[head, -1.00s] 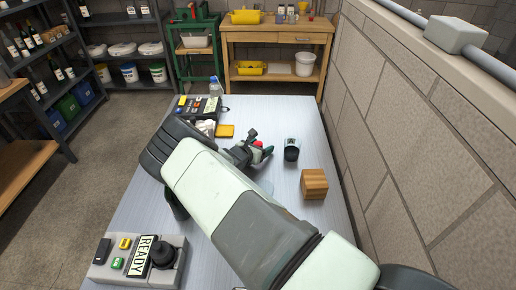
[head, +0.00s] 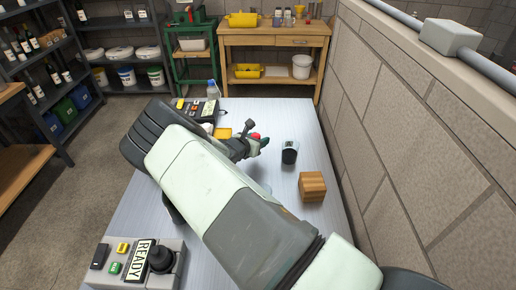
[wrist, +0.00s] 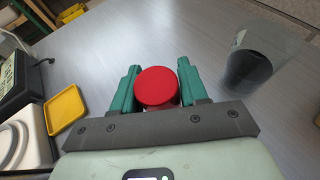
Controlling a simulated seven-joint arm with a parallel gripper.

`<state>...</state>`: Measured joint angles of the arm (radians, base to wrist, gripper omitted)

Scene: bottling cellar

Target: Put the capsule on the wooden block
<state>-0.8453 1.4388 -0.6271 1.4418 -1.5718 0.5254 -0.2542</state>
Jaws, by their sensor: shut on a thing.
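The red capsule (wrist: 155,88) sits between the green fingers of my gripper (wrist: 156,90) in the wrist view. My gripper is shut on it, with a finger at each side. In the head view a bit of the red capsule (head: 255,136) shows at the end of my gripper (head: 257,142), above the table's far middle. The wooden block (head: 312,186) stands on the table to the right and nearer, apart from my gripper. My arm hides much of the table's middle.
A clear cup with dark contents (wrist: 255,60) stands right of my gripper; the head view shows it too (head: 289,152). A yellow tray (wrist: 66,109) lies left. A control box (head: 135,262) with a READY sign is at the near left. A brick wall (head: 420,150) borders the right.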

